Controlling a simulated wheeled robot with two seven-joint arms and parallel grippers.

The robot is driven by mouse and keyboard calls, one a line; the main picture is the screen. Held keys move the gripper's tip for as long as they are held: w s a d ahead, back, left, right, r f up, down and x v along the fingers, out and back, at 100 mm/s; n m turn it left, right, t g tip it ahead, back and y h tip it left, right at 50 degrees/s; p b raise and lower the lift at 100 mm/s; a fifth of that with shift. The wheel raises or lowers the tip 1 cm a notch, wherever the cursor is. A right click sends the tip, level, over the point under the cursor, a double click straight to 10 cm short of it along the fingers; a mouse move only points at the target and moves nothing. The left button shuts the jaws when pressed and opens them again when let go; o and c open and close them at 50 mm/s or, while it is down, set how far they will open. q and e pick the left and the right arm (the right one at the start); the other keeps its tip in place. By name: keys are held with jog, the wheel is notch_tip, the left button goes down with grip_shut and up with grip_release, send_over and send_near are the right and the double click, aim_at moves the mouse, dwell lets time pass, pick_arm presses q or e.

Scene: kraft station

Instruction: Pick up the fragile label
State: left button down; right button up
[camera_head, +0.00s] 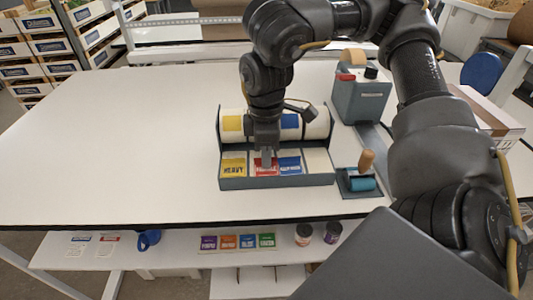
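A grey label holder (275,182) stands on the white table, with yellow, red and blue labels lying side by side in its front tray. The red label (264,169), which looks like the fragile label, is in the middle of these, with small blurred lettering. My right gripper (266,160) points down right over the red label and hides part of it. Whether its fingers touch the label, or are open or shut, is too small to tell. My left gripper is out of view.
Label rolls (233,123) sit behind the tray, close to my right gripper. A grey dispenser (360,101) and a blue roller with a wooden handle (361,184) stand to the right. The left of the table (120,140) is clear. A lower shelf holds cards and tins.

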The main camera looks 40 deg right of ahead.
grip_shut()
